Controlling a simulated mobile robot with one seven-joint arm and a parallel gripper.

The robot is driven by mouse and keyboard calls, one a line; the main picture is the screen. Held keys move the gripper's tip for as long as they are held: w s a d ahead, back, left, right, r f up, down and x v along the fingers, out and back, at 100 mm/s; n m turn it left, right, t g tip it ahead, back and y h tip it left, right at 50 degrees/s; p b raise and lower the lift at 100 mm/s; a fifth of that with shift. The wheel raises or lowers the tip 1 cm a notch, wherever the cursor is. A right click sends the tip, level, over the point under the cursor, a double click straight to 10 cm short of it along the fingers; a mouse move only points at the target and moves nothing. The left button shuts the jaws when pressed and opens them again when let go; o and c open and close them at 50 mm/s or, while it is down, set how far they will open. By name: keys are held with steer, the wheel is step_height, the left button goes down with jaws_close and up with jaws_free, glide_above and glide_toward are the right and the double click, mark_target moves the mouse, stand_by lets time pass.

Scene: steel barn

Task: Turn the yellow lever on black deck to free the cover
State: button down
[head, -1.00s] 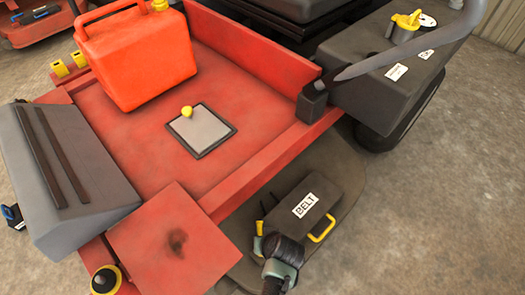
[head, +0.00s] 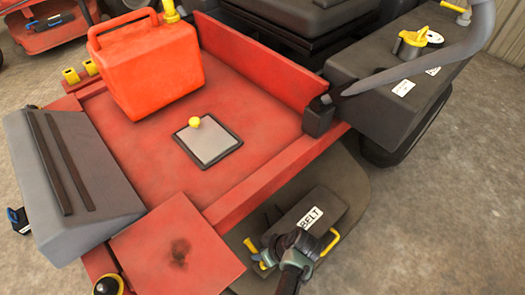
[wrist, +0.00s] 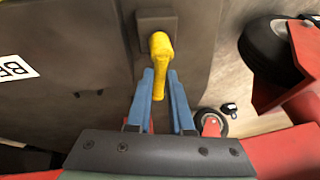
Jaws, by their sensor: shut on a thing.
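The yellow lever (wrist: 159,62) is mounted on a dark square block on the black deck (wrist: 70,85), its handle pointing toward my gripper in the wrist view. In the head view the lever (head: 251,245) shows at the left end of the dark cover (head: 290,212) marked BELT. My gripper (wrist: 160,82) has its blue fingers on both sides of the lever's handle and is shut on it.
A yellow handle (head: 331,242) stands at the cover's right end. The red platform (head: 250,110) beside it holds a red fuel can (head: 150,65) and a grey plate with a yellow knob (head: 195,122). A wheel (wrist: 270,50) shows at right in the wrist view.

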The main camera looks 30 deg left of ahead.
steer(key=shift+s+n+g, duration=0.15)
steer(key=shift+n+g, duration=0.15)
steer(key=shift+n, duration=0.2)
steer(key=c, duration=0.8)
jaws_free()
steer(key=p+v, duration=0.6)
steer(key=v, duration=0.7)
steer(key=shift+p, duration=0.35)
steer(key=shift+a, duration=0.15)
